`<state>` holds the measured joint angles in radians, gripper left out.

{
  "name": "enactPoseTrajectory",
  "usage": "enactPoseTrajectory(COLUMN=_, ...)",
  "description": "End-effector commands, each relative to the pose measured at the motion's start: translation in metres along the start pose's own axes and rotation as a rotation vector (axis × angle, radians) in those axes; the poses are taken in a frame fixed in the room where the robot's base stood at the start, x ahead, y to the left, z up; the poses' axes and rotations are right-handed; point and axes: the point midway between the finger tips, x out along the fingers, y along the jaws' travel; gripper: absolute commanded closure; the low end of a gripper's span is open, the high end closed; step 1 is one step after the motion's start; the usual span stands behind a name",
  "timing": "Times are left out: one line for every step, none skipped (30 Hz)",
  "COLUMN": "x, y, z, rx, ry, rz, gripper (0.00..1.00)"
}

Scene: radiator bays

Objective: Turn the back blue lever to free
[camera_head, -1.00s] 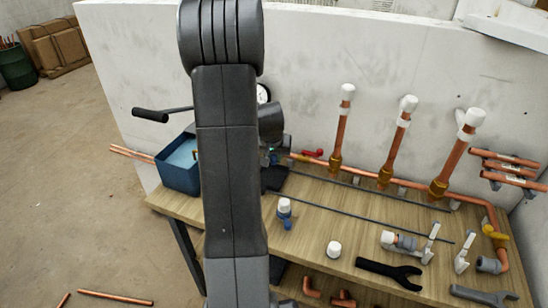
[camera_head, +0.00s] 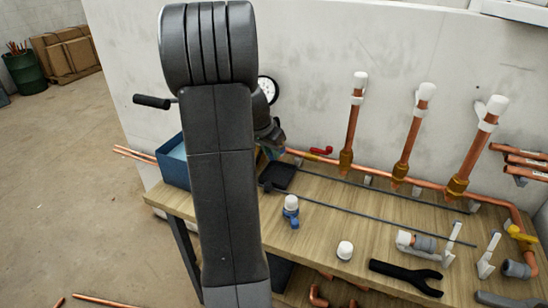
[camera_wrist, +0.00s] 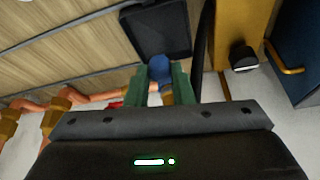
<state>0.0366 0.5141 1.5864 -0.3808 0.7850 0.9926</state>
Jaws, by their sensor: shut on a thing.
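In the wrist view my gripper (camera_wrist: 163,78) has its two green fingers closed on a blue lever (camera_wrist: 159,64). Only the lever's rounded blue end shows between the fingers; the rest is hidden. In the head view my arm covers much of this spot, and my gripper (camera_head: 270,152) shows only partly at the left end of the copper pipe. Another blue-handled valve with a white cap (camera_head: 291,208) stands nearer on the bench, apart from my gripper. I cannot tell the held lever's exact angle.
A red lever (camera_head: 321,150) sits on the pipe just right of my gripper. A dark square tray (camera_wrist: 152,22) lies close by. A blue bin (camera_head: 172,163) stands left of my arm. Copper risers (camera_head: 405,140) stand along the wall. Loose fittings and a black wrench (camera_head: 405,275) lie on the bench.

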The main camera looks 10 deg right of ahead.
Motion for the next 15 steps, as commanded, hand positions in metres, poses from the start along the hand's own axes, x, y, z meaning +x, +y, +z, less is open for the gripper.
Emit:
enactPoseTrajectory(x=0.003, y=-0.003, z=0.001, rx=0.020, ry=0.001, rz=0.008, gripper=1.00)
enactPoseTrajectory(x=0.002, y=-0.004, z=0.001, rx=0.033, ry=0.002, rz=0.012, gripper=1.00)
enactPoseTrajectory(x=0.002, y=-0.005, z=0.002, rx=0.052, ry=0.001, rz=0.021, gripper=1.00)
enactPoseTrajectory(x=0.002, y=-0.006, z=0.002, rx=0.066, ry=0.001, rz=0.026, gripper=1.00)
enactPoseTrajectory(x=0.002, y=-0.007, z=0.002, rx=0.079, ry=0.001, rz=0.032, gripper=1.00)
enactPoseTrajectory(x=0.002, y=-0.008, z=0.002, rx=0.098, ry=0.001, rz=0.040, gripper=1.00)
enactPoseTrajectory(x=0.001, y=-0.009, z=0.002, rx=0.112, ry=0.001, rz=0.045, gripper=1.00)
enactPoseTrajectory(x=0.001, y=-0.010, z=0.002, rx=0.126, ry=0.001, rz=0.051, gripper=1.00)
enactPoseTrajectory(x=0.001, y=-0.011, z=0.002, rx=0.144, ry=0.001, rz=0.060, gripper=1.00)
enactPoseTrajectory(x=0.001, y=-0.013, z=0.002, rx=0.158, ry=0.001, rz=0.065, gripper=1.00)
enactPoseTrajectory(x=0.001, y=-0.014, z=0.002, rx=0.172, ry=0.001, rz=0.071, gripper=1.00)
enactPoseTrajectory(x=0.001, y=-0.015, z=0.002, rx=0.190, ry=0.001, rz=0.078, gripper=1.00)
enactPoseTrajectory(x=0.001, y=-0.016, z=0.002, rx=0.204, ry=0.001, rz=0.084, gripper=1.00)
enactPoseTrajectory(x=0.001, y=-0.017, z=0.003, rx=0.217, ry=0.000, rz=0.091, gripper=1.00)
enactPoseTrajectory(x=0.001, y=-0.019, z=0.002, rx=0.236, ry=0.000, rz=0.098, gripper=1.00)
